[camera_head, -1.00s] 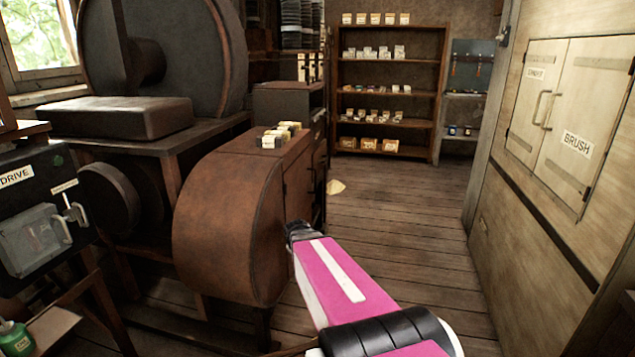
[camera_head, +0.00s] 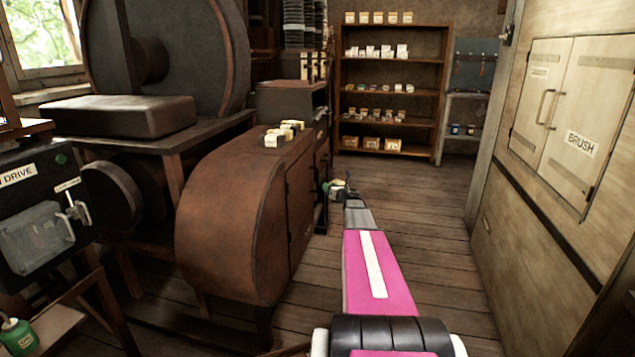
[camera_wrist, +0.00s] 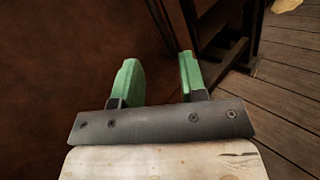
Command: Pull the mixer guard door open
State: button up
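The rusty brown curved housing (camera_head: 232,225) stands left of my arm in the head view. A door-like panel (camera_head: 301,205) is on its right side, seen at a steep angle. No label reading mixer is legible, so I cannot be sure this is the guard door. My gripper (camera_head: 331,187) is beyond the end of my pink arm, near the housing's far right end. In the wrist view its green fingers (camera_wrist: 157,78) are apart with nothing between them. A rusty brown surface (camera_wrist: 75,65) fills the left there; contact does not show. No handle is clear.
Small labelled blocks (camera_head: 284,133) sit on the housing. A dark control box marked DRIVE (camera_head: 38,235) is at left. Brown shelves (camera_head: 392,60) stand at the back. A pale cabinet marked BRUSH (camera_head: 590,105) lines the right. Plank floor (camera_head: 430,225) is open between.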

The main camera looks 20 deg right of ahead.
jog(key=w+n+y, duration=0.1)
jog(key=w, duration=0.2)
jog(key=w+a+n+y, duration=0.1)
jog(key=w+n, duration=0.1)
jog(key=w, duration=0.2)
jog(key=w+a+n+g, duration=0.1)
jog(key=w, duration=0.2)
jog(key=shift+w+a+f+y, duration=0.2)
jog(key=shift+w+y, duration=0.05)
jog(key=shift+y, duration=0.15)
jog(key=shift+c, duration=0.4)
jog(key=shift+s, duration=0.1)
grip_shut()
